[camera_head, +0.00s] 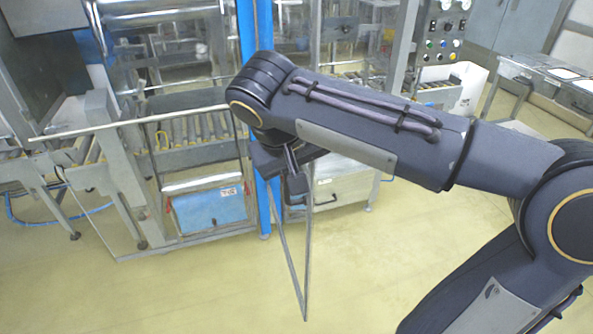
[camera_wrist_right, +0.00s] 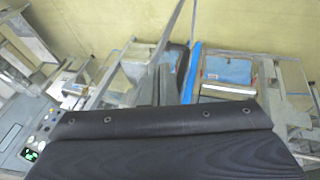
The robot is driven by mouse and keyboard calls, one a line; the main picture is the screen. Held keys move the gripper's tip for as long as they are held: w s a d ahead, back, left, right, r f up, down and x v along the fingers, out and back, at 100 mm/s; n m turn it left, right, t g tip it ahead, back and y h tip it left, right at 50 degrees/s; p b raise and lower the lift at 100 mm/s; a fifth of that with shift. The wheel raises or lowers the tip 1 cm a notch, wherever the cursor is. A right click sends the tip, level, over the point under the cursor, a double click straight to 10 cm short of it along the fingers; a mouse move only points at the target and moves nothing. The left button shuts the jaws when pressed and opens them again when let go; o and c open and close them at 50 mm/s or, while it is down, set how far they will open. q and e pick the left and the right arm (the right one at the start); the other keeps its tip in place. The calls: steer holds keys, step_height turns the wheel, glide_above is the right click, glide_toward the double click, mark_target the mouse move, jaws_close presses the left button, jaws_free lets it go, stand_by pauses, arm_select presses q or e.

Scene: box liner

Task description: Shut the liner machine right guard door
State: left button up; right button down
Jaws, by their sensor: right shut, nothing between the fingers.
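The right guard door (camera_head: 306,285) is a clear panel in a thin grey metal frame. In the head view it stands open, seen nearly edge-on, swung out from the machine near the blue post (camera_head: 264,205). In the right wrist view its grey frame (camera_wrist_right: 166,42) crosses the top middle. My right gripper (camera_head: 290,180) is shut and empty, beside the door frame at mid-height. Whether it touches the frame I cannot tell. In the wrist view the dark gripper (camera_wrist_right: 172,85) partly covers the machine. My left gripper is not in view.
The left guard panel, with a blue box (camera_head: 210,208) behind it, stands left of the post. A roller conveyor (camera_head: 190,130) runs through the machine. A control panel (camera_head: 443,30) is at the back right. The yellow floor (camera_head: 370,270) in front is clear.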

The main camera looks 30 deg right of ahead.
steer(key=w+a+r+m+h, duration=0.2)
steer(key=w+r, duration=0.1)
steer(key=w, duration=0.1)
steer(key=x, duration=0.9)
steer(key=shift+w+d, duration=0.35)
steer(key=shift+d, duration=0.05)
